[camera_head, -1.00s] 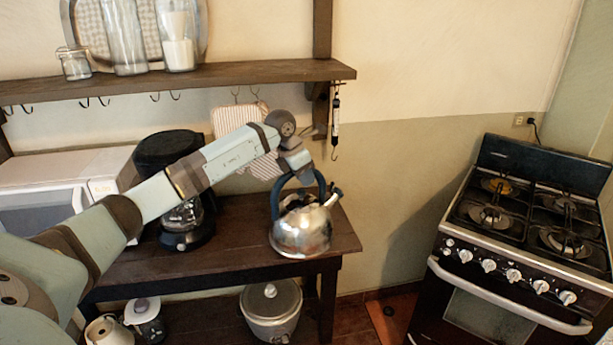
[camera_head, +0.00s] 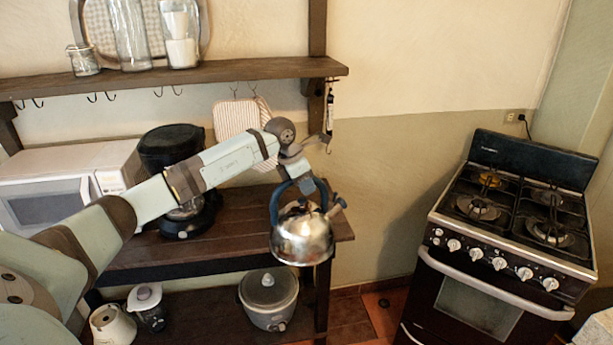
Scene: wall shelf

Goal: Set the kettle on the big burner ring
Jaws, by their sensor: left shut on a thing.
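The kettle (camera_head: 302,240) is shiny metal with a blue handle and a spout pointing right. My left gripper (camera_head: 296,180) is shut on the top of its handle from above. The kettle hangs about upright in front of the right end of the wooden table; whether its base is clear of the tabletop is hard to tell. The stove (camera_head: 505,240) stands to the right, apart from the table, with several burners under black grates. The front right burner (camera_head: 549,232) looks among the larger ones. My right gripper is not in view.
The wooden table (camera_head: 240,215) holds a black coffee maker (camera_head: 172,150) and a white microwave (camera_head: 70,180). A wall shelf (camera_head: 180,78) with jars and hooks runs above. A rice cooker (camera_head: 268,298) sits below. Open space lies between table and stove.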

